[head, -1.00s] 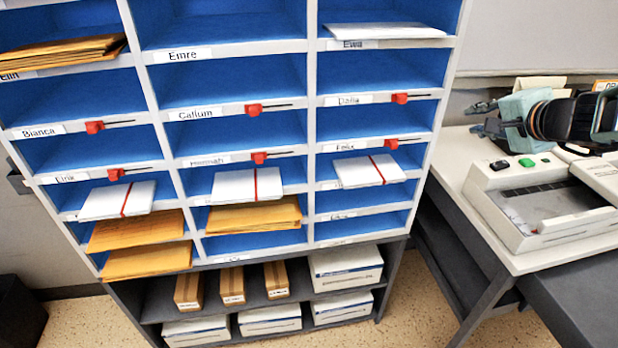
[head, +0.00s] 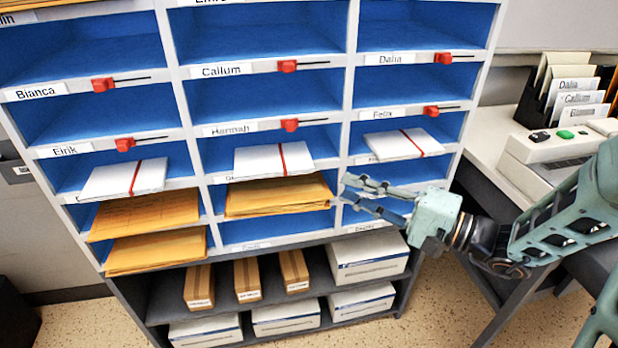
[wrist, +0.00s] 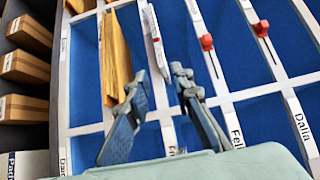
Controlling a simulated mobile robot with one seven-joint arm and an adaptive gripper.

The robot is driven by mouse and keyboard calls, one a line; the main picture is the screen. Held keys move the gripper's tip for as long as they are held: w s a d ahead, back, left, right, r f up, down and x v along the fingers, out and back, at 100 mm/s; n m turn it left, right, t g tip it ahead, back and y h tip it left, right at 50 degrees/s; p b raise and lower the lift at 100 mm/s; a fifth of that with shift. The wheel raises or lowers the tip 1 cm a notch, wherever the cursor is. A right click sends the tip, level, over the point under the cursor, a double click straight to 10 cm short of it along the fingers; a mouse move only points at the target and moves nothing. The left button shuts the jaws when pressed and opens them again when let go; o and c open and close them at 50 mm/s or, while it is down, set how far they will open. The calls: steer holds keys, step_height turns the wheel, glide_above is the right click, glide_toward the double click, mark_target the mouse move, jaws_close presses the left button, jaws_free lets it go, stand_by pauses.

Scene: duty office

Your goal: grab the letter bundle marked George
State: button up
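Three white letter bundles with red bands stick out of the blue pigeonholes in the head view: a left one (head: 124,181), a middle one (head: 274,160) and a right one (head: 402,144). I cannot read George on any of them; a label under the middle bundle is mostly hidden. My gripper (head: 356,193) is open and empty in front of the right column's lower pigeonholes. It is below the right bundle and right of the middle one. In the wrist view, my gripper's fingers (wrist: 155,92) are spread. A white banded bundle (wrist: 155,42) shows beyond them, apart from them.
Brown envelopes (head: 278,195) stick out below the middle bundle, with more (head: 155,248) at lower left. Red tabs (head: 290,125) project from the shelf edges. Boxes (head: 368,257) fill the bottom shelves. A desk machine (head: 553,147) and a letter rack (head: 578,88) stand at right.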

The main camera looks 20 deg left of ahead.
mark_target(305, 172)
steer(key=x, duration=0.7)
steer(key=shift+a+f, duration=0.1)
steer(key=shift+a, duration=0.05)
steer(key=shift+b+x, duration=0.45)
steer(key=shift+x, duration=0.4)
steer(key=shift+w, duration=0.1)
jaws_close()
step_height(305, 172, up, 3)
steer(key=shift+f+p, duration=0.15)
steer(key=shift+p, duration=0.55)
